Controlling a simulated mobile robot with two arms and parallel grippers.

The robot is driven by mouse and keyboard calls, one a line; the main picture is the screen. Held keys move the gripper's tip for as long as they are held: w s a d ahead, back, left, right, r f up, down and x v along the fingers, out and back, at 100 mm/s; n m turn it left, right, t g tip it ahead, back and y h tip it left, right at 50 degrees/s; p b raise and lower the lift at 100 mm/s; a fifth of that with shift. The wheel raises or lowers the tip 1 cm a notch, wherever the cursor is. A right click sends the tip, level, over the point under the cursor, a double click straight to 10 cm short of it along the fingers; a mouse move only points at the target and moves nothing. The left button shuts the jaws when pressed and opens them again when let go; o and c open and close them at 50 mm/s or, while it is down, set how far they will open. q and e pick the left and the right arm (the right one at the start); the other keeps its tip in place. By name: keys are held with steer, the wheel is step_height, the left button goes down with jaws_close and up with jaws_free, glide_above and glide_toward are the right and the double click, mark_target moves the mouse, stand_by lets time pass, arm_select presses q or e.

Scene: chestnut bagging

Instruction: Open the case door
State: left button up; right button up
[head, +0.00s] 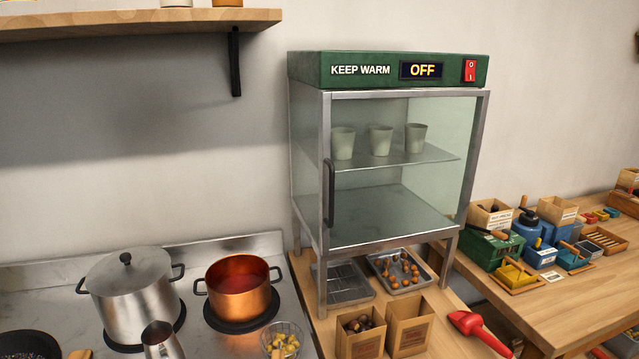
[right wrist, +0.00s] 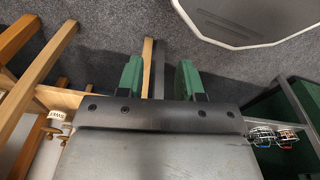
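The warming case (head: 390,170) stands in the middle of the head view, with a green top reading KEEP WARM and OFF. Its glass door (head: 400,215) is closed in its metal frame. A dark vertical handle (head: 329,193) is on the door's left side. Several pale cups (head: 381,140) stand on the inner shelf. My right gripper (right wrist: 158,80) shows in the right wrist view with its two green fingers wide apart and nothing between them, above the grey floor. Neither gripper shows in the head view; my left gripper is out of sight.
The stove at left holds a steel pot (head: 128,295) and a copper pot (head: 240,285). Under the case are a tray of chestnuts (head: 398,272) and an empty rack tray (head: 343,284). Paper bags (head: 409,325) and a red scoop (head: 478,328) sit in front. A cluttered table (head: 570,310) is at right.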

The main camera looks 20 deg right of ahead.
mark_target(333, 188)
steer(key=w+a+r, duration=0.2)
steer(key=w+r, duration=0.7)
steer(key=r, duration=0.2)
steer(key=w+r+t, duration=0.2)
steer(key=w+r, duration=0.2)
steer(key=r, duration=0.9)
steer(key=w+r+t, duration=0.2)
steer(key=w+r, duration=0.2)
steer(key=r, duration=0.9)
steer(key=w+r+t+y, duration=0.2)
steer(key=w+r+t, duration=0.5)
steer(key=w+r, duration=1.05)
steer(key=w+d+r+t+y, duration=0.1)
steer(key=w+r+t, duration=0.3)
steer(key=r, duration=0.6)
steer(key=w+r+t+y, duration=0.1)
steer(key=w+r, duration=0.5)
steer(key=r, duration=0.4)
steer(key=p+x, duration=0.3)
steer(key=x, duration=0.6)
steer(key=shift+w+d+p, duration=0.15)
steer(key=shift+p, duration=0.15)
steer(key=shift+w+f, duration=0.2)
steer(key=shift+w, duration=0.5)
jaws_close()
